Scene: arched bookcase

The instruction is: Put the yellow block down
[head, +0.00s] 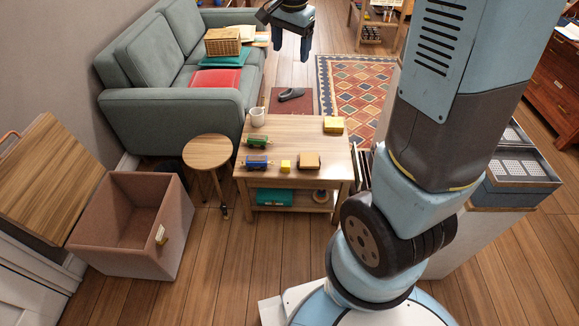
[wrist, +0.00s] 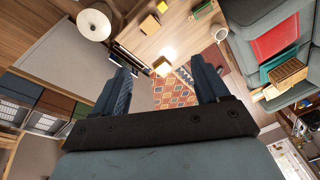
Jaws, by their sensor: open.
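The small yellow block (head: 285,166) sits on the wooden table (head: 290,134), between a blue toy train wagon (head: 257,162) and a tan wooden box (head: 309,160). In the wrist view a small yellow shape that looks like the block (wrist: 162,6) is at the top edge. My gripper (head: 292,52) is raised at the top of the head view, beyond the table, well apart from the block. In the wrist view my gripper (wrist: 162,82) has its two fingers spread, with nothing held between them.
A yellow-topped box (head: 333,125), a white mug (head: 257,117) and a green toy wagon (head: 257,142) also stand on the table. A round stool (head: 208,152) and an open chest (head: 110,258) are to the left. A grey sofa (head: 165,100) stands behind.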

